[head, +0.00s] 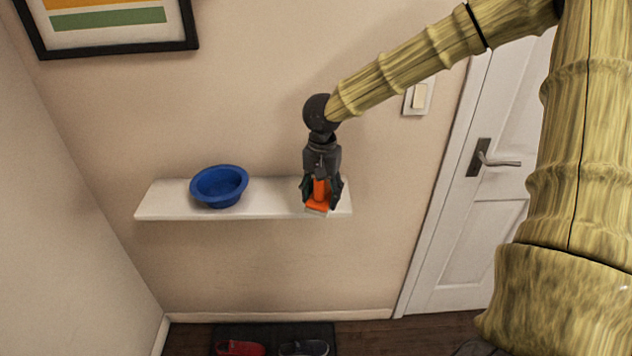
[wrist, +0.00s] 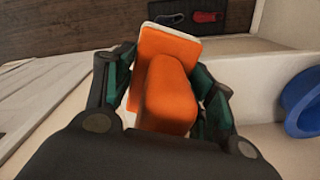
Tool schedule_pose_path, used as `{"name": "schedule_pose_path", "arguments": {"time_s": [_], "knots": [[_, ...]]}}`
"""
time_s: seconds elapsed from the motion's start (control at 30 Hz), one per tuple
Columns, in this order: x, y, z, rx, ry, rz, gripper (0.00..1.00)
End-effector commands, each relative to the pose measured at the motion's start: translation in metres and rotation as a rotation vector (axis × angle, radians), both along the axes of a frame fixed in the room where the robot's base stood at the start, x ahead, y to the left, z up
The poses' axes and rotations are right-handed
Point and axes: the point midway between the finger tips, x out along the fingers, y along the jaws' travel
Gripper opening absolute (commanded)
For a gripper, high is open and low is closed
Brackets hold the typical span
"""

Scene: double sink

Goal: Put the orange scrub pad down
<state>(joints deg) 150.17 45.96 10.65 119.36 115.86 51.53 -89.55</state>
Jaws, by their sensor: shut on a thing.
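The orange scrub pad (head: 319,203) has an orange handle block on an orange base with a pale underside edge. My gripper (head: 321,190) points down and is shut on it, at the right end of the white wall shelf (head: 270,202). In the wrist view the pad (wrist: 165,90) sits between the two fingers of my gripper (wrist: 163,95). In the head view the pad overlaps the shelf's front edge. I cannot tell whether its underside touches the shelf.
A blue bowl (head: 219,186) stands on the shelf to the left, with bare shelf between it and my gripper. A door (head: 490,190) and a light switch (head: 418,97) are to the right. Red and dark shoes (head: 240,348) lie on a dark floor mat below.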

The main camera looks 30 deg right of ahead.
Motion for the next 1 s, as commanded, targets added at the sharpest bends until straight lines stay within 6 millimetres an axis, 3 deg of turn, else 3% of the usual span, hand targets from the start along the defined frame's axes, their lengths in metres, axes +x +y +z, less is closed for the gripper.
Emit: {"name": "schedule_pose_path", "arguments": {"time_s": [0.3, 0.5, 0.7, 1.0], "knots": [[0.055, -0.024, -0.003, -0.002, 0.001, -0.001, 0.29], [0.079, -0.034, -0.007, -0.001, 0.000, 0.000, 0.29], [0.085, -0.037, -0.011, -0.001, 0.002, 0.001, 0.29], [0.085, -0.037, -0.040, -0.001, 0.002, 0.002, 0.29]]}}
